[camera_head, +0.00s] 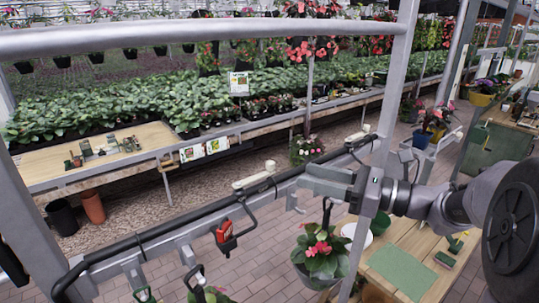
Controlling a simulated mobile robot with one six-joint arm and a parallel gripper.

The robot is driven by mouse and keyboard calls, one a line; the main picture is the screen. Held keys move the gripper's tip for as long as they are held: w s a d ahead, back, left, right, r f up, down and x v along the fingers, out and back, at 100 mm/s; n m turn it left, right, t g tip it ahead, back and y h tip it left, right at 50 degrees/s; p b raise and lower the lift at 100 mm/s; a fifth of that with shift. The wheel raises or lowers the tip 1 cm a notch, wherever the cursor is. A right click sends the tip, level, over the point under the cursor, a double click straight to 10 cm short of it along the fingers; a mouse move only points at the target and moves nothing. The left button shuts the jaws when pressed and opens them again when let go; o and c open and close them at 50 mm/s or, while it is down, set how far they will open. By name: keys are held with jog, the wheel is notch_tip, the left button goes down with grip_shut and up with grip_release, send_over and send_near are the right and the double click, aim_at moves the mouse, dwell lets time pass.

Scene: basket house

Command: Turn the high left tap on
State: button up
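A black hose or pipe runs along a sloping grey metal rail (170,241) in front of me. A pale lever-like piece with a round knob (270,166), possibly a tap, sits on the rail left of my gripper. A similar pale piece (366,128) sits further up the rail to the right. I cannot tell for certain which is the high left tap. My gripper (303,182) reaches in from the right, its grey fingers pointing left at the rail. I see nothing held.
A red-and-black clip-like object (224,236) hangs below the rail. Thick metal posts and a top bar (200,36) frame the near space. A wooden table (420,250) stands at lower right, and plant benches (95,155) stand behind.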

aim_at(271, 162)
jog(key=p+x, duration=0.2)
jog(key=x, duration=0.8)
jog(key=shift+w+f, duration=0.1)
jog(key=shift+c, duration=0.3)
grip_shut()
dwell(0.7)
